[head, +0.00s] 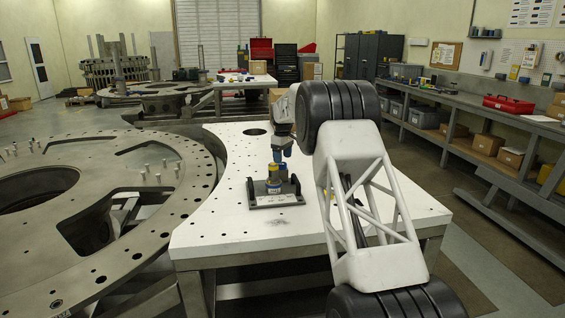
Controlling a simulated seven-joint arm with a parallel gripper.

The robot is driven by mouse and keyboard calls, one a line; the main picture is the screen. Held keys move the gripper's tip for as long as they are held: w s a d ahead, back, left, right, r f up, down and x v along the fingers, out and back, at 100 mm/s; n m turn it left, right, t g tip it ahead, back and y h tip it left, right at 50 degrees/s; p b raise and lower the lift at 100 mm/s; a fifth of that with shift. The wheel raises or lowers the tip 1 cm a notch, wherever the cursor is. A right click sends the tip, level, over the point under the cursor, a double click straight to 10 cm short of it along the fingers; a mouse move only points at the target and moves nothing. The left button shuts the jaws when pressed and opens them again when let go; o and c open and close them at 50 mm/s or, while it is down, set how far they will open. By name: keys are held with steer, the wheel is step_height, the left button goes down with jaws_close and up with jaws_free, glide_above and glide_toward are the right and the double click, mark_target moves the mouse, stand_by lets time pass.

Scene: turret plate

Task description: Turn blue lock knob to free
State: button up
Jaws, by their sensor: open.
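A small dark grey fixture (275,199) with a light label stands on the white table plate. On it sits a small yellow and blue knob assembly (273,178); its marks and turn position are too small to read. My gripper (281,156), with blue fingertips, points down just above the knob. It is open, and nothing shows between its fingers. It looks close over the knob, but I cannot tell whether it touches it. Part of my wrist is hidden behind my black and white arm.
The white table plate (225,226) has bare room left of and in front of the fixture. A large grey metal ring (150,215) with several upright pins lies to the left. A bench (475,115) with boxes and a red toolbox (508,104) runs along the right wall.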

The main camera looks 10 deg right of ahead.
mark_target(283, 164)
steer(key=shift+r, duration=2.2)
steer(key=shift+s+r, duration=0.35)
steer(key=s+a+r+m+t, duration=0.15)
steer(key=s+r, duration=0.55)
steer(key=s, duration=1.2)
steer(key=s+r+m, duration=0.3)
steer(key=s+r, duration=0.3)
steer(key=s, duration=1.3)
steer(key=s+f+m, duration=0.1)
steer(key=s+f, duration=0.3)
steer(key=s, duration=0.9)
steer(key=s+a+f+m, duration=0.1)
steer(key=s+f, duration=0.3)
steer(key=s, duration=0.9)
steer(key=s+f+m+t, duration=0.1)
steer(key=s+f+m, duration=0.2)
steer(key=s, duration=1)
steer(key=shift+s+a+f, duration=0.15)
steer(key=shift+s+f, duration=0.2)
steer(key=shift+f, duration=0.4)
